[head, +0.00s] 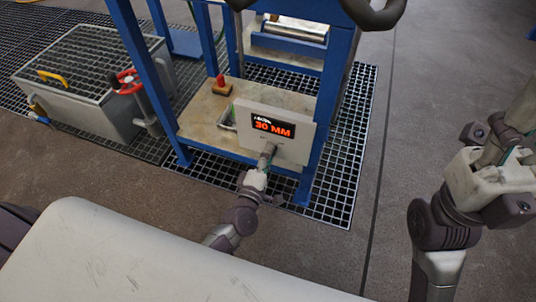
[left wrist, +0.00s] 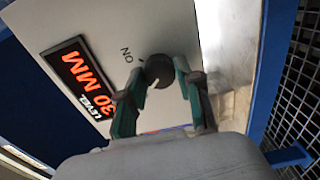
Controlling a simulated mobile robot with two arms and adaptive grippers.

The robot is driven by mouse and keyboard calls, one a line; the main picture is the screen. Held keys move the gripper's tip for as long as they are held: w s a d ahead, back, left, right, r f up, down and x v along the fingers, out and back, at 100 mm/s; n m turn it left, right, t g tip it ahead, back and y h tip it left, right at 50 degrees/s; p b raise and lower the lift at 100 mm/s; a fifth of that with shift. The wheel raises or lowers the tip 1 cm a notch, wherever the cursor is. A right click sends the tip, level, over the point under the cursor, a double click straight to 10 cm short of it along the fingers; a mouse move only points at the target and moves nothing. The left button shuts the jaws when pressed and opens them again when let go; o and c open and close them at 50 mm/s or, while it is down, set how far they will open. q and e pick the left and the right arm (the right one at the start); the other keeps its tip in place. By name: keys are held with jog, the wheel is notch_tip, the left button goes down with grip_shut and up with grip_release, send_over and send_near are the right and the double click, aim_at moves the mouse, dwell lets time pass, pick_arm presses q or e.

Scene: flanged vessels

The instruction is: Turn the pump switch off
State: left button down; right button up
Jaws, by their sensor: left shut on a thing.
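The pump switch is a dark round knob (left wrist: 158,69) on a light grey panel (left wrist: 130,22), seen in the left wrist view. The printed word ON stands beside it; I cannot clearly tell which way the knob points. My left gripper (left wrist: 162,74) has its two green-padded fingers on either side of the knob and is shut on it. In the head view my left gripper (head: 267,157) reaches the lower part of the panel (head: 292,149) and hides the knob. My right gripper (head: 505,155) is at the right, away from the panel; its jaws are unclear.
A red display (head: 273,127) on the panel reads LEVEL 30 MM. Blue frame posts (head: 328,110) flank the panel. A red button (head: 221,85) sits on the shelf behind. A grey tank (head: 85,85) and red-handled valve (head: 127,82) stand left. Floor to the right is clear.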

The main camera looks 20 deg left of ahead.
dwell(0.5)
pick_arm(q)
jog(key=c, duration=0.8)
grip_release()
jog(key=shift+o, duration=0.2)
jog(key=s, duration=1.2)
jog(key=shift+a, duration=0.2)
jog(key=shift+r, duration=0.1)
